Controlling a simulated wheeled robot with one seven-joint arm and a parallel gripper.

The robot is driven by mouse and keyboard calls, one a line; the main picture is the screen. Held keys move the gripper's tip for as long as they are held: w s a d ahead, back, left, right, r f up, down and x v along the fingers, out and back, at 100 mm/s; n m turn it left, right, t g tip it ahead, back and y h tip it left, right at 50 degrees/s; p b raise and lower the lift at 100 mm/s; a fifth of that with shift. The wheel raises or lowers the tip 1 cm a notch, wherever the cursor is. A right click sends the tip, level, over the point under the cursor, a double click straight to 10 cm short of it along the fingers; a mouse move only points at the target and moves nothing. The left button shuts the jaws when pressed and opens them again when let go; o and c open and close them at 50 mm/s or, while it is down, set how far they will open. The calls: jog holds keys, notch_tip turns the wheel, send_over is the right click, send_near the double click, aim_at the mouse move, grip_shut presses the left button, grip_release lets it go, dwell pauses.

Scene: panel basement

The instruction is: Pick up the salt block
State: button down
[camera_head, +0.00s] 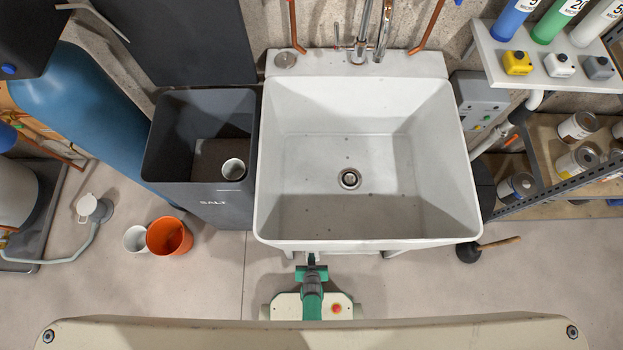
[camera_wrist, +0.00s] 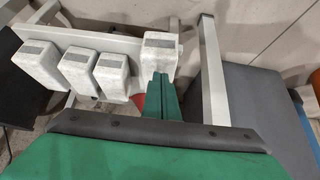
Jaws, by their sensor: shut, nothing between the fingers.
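Several white blocks with grey labels, which look like salt blocks, sit in a row on a pale shelf (camera_wrist: 95,42) in the wrist view. The rightmost block (camera_wrist: 159,55) is just beyond the tips of my gripper (camera_wrist: 161,80). The others, such as the left block (camera_wrist: 36,64), stand to the left. My green fingers are together and hold nothing; I cannot tell whether they touch the rightmost block. In the head view my gripper (camera_head: 311,259) is at the front edge of the white sink (camera_head: 420,205), which hides the blocks.
A dark grey bin (camera_head: 206,206) marked SALT stands left of the sink, with a white cup (camera_head: 233,169) inside. An orange bucket (camera_head: 169,236) and a white bucket (camera_head: 136,239) are on the floor. Pale legs frame the shelf.

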jog(key=s, duration=1)
jog(key=shift+s, duration=0.15)
jog(key=c, duration=2.1)
grip_release()
jog(key=o, duration=1.3)
jog(key=shift+g, duration=0.4)
jog(key=w, duration=0.3)
jog(key=w+d+r, duration=0.1)
jog(key=w, duration=0.1)
jog(key=shift+w, duration=0.3)
jog(key=shift+o, duration=0.2)
jog(key=shift+n+g, duration=0.5)
jog(key=shift+g, duration=0.2)
jog(key=w+r, duration=0.1)
jog(key=w, duration=0.1)
jog(key=w+r, duration=0.1)
jog(key=w, duration=0.1)
jog(key=w+r, duration=0.1)
jog(key=w, duration=0.1)
jog(key=shift+w+a, duration=0.15)
jog(key=shift+a, duration=0.05)
jog(key=shift+w+f, duration=0.35)
jog(key=shift+f, duration=0.1)
jog(key=shift+w+f, duration=0.1)
jog(key=shift+f, duration=0.5)
jog(key=shift+a+x, duration=0.2)
jog(key=shift+x, duration=2.25)
jog(key=shift+w+f, duration=0.1)
jog(key=shift+w, duration=0.1)
